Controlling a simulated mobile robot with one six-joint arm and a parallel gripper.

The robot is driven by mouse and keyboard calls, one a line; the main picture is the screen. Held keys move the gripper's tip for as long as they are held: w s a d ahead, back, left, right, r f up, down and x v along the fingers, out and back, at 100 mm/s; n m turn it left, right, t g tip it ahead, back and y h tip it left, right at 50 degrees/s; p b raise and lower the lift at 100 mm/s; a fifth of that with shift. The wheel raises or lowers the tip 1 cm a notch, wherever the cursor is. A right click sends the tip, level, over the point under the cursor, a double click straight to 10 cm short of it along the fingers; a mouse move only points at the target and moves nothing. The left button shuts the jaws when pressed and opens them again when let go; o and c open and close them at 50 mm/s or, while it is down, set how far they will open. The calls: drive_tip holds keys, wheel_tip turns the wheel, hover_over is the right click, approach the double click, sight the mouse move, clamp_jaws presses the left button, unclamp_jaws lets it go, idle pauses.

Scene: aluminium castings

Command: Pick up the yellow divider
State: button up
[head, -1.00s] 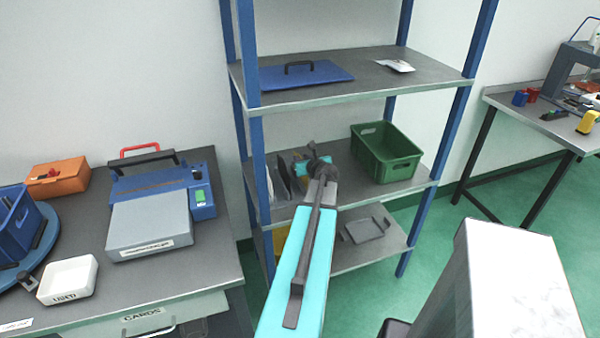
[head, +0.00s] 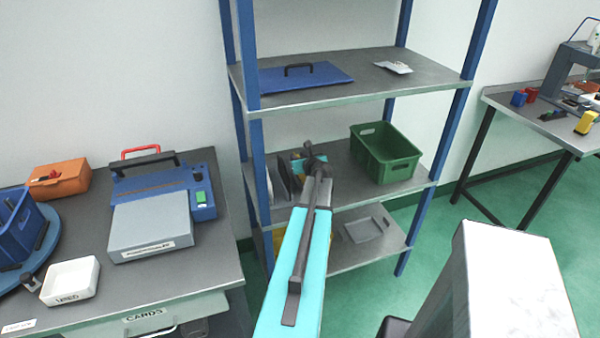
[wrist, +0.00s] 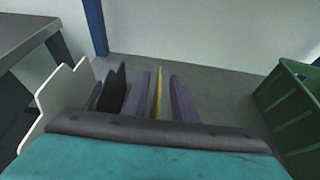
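The yellow divider (wrist: 158,92) stands upright, seen nearly edge-on in the wrist view. My gripper (wrist: 157,76) is open, with one finger on each side of the divider and a visible gap to each. The divider's lower part is hidden behind the dark palm. In the head view my arm covers most of the gripper at the shelf's middle level, and the yellow divider cannot be clearly made out there.
Dark dividers (wrist: 112,88) and a white, step-edged divider (wrist: 62,95) stand left of my gripper. A green crate (head: 386,160) stands to the right on the same shelf (head: 345,200). A blue post (wrist: 96,28) rises behind. Bare shelf lies between fingers and crate.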

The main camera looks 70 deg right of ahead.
drive_tip(key=shift+x, duration=1.05)
clamp_jaws()
